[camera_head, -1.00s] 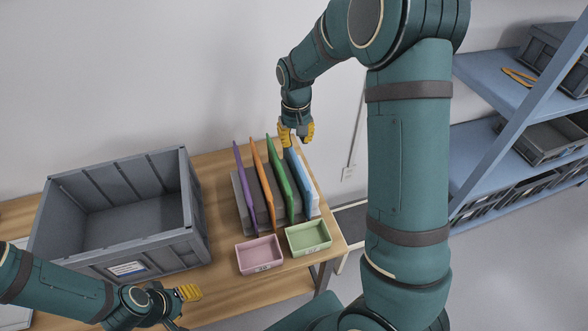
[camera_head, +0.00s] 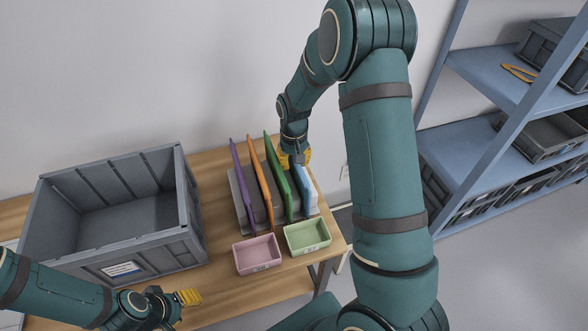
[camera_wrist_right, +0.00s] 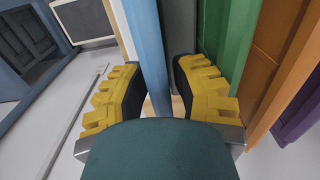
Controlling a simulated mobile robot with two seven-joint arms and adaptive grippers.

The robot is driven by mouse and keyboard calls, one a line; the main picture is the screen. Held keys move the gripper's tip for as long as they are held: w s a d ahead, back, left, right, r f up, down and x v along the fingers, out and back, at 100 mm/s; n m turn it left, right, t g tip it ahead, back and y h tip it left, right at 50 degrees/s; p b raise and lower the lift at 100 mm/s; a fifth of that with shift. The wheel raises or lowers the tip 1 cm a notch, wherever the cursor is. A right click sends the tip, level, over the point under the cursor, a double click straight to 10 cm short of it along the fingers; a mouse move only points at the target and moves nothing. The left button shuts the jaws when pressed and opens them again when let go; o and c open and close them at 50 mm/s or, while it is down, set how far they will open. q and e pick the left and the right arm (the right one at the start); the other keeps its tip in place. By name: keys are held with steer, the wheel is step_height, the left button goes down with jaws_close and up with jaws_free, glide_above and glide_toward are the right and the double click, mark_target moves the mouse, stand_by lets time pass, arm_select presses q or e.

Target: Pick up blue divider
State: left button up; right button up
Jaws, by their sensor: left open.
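The blue divider (camera_head: 304,183) stands upright in the grey rack (camera_head: 240,201) on the wooden table, to the right of the green divider. My right gripper (camera_head: 295,157) is at the top back end of the blue divider. In the right wrist view the blue divider (camera_wrist_right: 150,50) runs between the two yellow fingers of my right gripper (camera_wrist_right: 158,90). The fingers are apart, with a visible gap beside the divider. My left gripper (camera_head: 187,297) is open and empty at the lower left, in front of the table. The arm hides part of the blue divider's far end.
The green divider (camera_head: 276,175), orange divider (camera_head: 257,170) and purple divider (camera_head: 238,175) stand to the left in the rack. A pink tray (camera_head: 257,254) and a green tray (camera_head: 307,237) are in front. A large grey crate (camera_head: 112,215) is left; a blue shelf (camera_head: 480,140) stands right.

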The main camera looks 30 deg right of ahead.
jaws_close()
step_height(320, 180, up, 10)
steer(key=shift+r+p, duration=0.1)
steer(key=shift+p, duration=0.8)
